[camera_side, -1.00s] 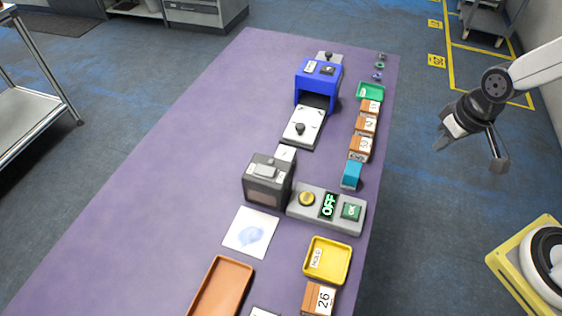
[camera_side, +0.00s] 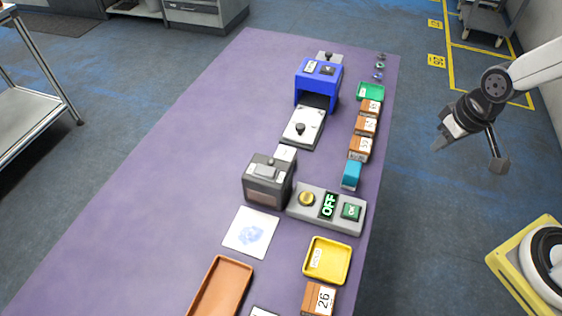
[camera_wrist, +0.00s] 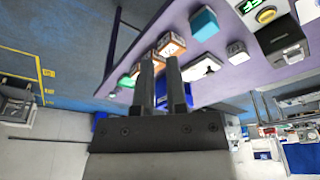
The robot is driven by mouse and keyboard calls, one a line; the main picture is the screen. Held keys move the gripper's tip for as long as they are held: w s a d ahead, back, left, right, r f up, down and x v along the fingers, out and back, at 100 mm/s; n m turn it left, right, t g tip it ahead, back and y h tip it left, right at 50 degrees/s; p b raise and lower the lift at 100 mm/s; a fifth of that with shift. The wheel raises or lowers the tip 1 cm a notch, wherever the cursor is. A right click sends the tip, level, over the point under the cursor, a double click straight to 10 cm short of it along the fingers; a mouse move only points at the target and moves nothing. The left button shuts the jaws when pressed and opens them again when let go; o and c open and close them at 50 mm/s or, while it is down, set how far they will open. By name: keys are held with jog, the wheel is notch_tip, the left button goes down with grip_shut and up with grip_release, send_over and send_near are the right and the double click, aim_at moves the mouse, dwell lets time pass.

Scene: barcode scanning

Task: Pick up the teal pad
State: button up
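The teal pad (camera_side: 351,175) is a small teal block on the right edge of the purple table, between the wooden number boxes and the grey control panel. It also shows in the wrist view (camera_wrist: 204,23), at the upper right, beyond my fingers. My gripper (camera_side: 439,144) is in the air to the right of the table, apart from the pad. In the wrist view my gripper (camera_wrist: 160,68) has two dark fingers with a narrow gap and nothing visible between them.
Wooden number boxes (camera_side: 359,148) and a green tray (camera_side: 370,91) line the table's right edge. The grey panel (camera_side: 326,208) reads OFF. A dark grey device (camera_side: 268,181), blue machine (camera_side: 318,84) and yellow tray (camera_side: 327,261) stand nearby. The table's left side is clear.

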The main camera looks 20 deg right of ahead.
jog(key=o, duration=1)
jog(key=shift+w, duration=0.1)
jog(key=m+g, duration=0.3)
jog(key=m, duration=0.6)
send_over(353, 168)
notch_tip(353, 168, down, 12)
jog(key=shift+f, duration=0.15)
jog(key=shift+f, duration=0.1)
jog(key=shift+f, duration=1.15)
jog(key=shift+f, duration=0.15)
jog(key=shift+f, duration=2.5)
